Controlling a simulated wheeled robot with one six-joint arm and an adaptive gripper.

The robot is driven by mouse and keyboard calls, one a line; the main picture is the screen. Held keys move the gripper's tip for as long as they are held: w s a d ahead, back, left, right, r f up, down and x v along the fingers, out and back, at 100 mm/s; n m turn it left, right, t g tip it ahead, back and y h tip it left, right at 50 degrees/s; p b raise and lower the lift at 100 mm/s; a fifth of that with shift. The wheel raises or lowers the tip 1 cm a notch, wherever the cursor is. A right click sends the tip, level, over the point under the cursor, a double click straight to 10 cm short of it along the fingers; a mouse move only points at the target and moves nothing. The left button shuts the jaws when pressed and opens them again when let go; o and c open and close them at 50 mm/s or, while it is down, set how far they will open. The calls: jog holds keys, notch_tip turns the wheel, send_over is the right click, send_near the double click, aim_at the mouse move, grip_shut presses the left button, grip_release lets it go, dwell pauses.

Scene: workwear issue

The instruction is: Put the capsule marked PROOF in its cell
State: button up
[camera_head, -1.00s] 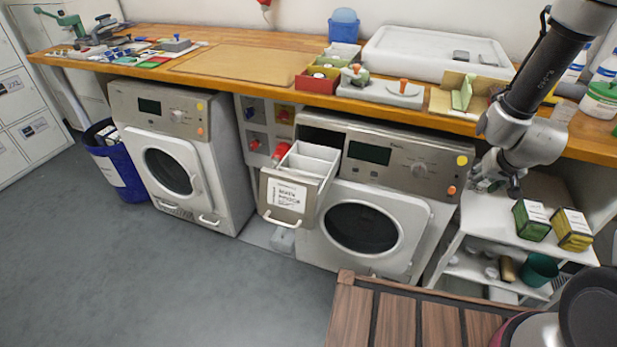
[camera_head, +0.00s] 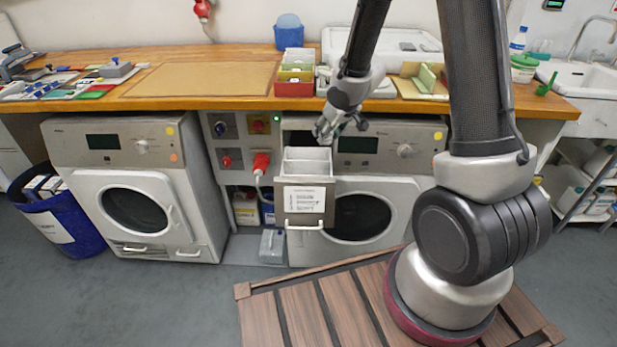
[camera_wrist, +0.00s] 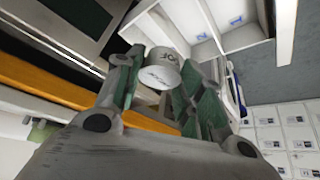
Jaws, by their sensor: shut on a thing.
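A white cylindrical capsule (camera_wrist: 160,68) with dark lettering, partly readable as ending in "OF", sits between the fingers in the wrist view. My gripper (camera_head: 328,130) is shut on it; it also shows in the wrist view (camera_wrist: 164,84). In the head view the capsule cannot be made out. The gripper hangs just above the back of a pulled-out drawer (camera_head: 304,219) in the right machine. The drawer has white divided cells; the wrist view shows it (camera_wrist: 244,37) beyond the capsule, with small blue marks inside. Capsule and drawer appear apart.
The wooden counter (camera_head: 200,80) runs behind and above the drawer. A red bin and green bin (camera_head: 295,82) stand at its front edge. A red plug (camera_head: 261,162) is left of the drawer. The floor in front is clear beside the slatted wooden platform (camera_head: 335,305).

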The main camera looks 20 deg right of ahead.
notch_tip(320, 180, down, 9)
jog(key=shift+f, duration=0.2)
dwell(0.3)
jog(key=shift+f, duration=0.6)
jog(key=o, duration=0.9)
